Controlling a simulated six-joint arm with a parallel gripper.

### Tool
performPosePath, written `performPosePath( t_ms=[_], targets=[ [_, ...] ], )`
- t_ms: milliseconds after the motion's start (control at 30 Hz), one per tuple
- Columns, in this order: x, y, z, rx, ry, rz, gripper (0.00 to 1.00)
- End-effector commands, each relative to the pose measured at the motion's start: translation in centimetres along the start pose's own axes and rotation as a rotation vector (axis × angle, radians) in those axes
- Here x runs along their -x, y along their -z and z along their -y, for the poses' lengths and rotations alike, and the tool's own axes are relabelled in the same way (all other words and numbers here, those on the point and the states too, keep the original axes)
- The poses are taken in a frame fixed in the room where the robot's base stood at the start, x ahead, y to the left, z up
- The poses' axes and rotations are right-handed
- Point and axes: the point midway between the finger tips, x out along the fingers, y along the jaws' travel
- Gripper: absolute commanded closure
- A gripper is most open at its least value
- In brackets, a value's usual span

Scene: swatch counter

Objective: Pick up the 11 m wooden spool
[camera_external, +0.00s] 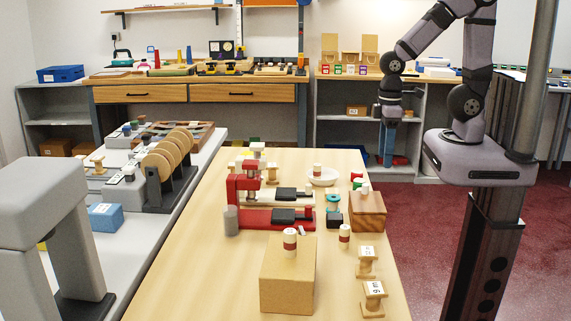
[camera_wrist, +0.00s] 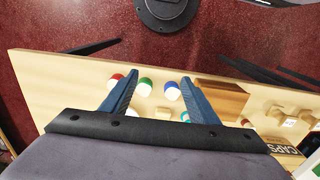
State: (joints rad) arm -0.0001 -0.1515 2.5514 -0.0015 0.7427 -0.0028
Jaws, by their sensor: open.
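A labelled wooden piece, likely a spool, shows at the right of the wrist view (camera_wrist: 288,123). Another wooden spool (camera_external: 98,165) stands on the left counter. My gripper (camera_external: 387,161) is open and empty, raised beyond the table's right edge; its two blue fingers show apart in the wrist view (camera_wrist: 158,77).
A wooden block (camera_external: 368,211), a cardboard box (camera_external: 287,276) with a red-and-white piece on top, and a red press (camera_external: 250,190) stand on the table. Several small coloured caps sit near the block. Red floor lies right of the table.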

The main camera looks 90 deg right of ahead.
Motion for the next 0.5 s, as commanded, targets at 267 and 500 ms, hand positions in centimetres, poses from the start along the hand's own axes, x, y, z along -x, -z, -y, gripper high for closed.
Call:
performPosePath(
  t_ms=[267,500],
  targets=[
    [3.7,0.1,0.0,0.000,0.000,-0.007,0.45],
    [3.6,4.6,-2.2,-0.036,-0.061,-0.115,0.45]
  ],
)
